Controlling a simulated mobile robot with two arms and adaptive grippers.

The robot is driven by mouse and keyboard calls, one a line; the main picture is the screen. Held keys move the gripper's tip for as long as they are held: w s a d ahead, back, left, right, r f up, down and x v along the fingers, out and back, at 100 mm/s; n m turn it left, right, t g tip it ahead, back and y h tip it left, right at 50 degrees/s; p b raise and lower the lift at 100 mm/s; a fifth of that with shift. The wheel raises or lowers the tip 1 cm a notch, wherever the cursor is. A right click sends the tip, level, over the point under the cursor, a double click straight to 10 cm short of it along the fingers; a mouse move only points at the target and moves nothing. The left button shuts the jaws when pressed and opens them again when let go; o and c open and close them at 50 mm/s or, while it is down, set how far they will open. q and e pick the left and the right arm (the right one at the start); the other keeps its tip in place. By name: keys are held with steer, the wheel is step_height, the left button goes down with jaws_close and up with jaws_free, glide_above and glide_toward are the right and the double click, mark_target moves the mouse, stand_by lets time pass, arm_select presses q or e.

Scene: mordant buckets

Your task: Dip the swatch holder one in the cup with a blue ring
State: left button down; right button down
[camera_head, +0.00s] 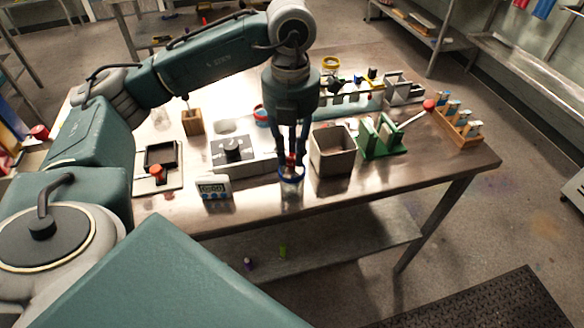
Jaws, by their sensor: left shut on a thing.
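My left gripper (291,163) points straight down near the front edge of the metal table. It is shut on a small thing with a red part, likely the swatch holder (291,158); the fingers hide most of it. The clear cup with a blue ring (291,179) stands directly below the fingertips. The lower end of the held thing is at or inside the cup's rim; I cannot tell how deep. My right gripper is not in view.
A grey open bin (332,164) stands close right of the cup, with a green stand (382,138) beyond it. A timer (214,188) and a grey device (233,150) stand to the left. A wooden rack (459,131) with several pieces is at the right edge.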

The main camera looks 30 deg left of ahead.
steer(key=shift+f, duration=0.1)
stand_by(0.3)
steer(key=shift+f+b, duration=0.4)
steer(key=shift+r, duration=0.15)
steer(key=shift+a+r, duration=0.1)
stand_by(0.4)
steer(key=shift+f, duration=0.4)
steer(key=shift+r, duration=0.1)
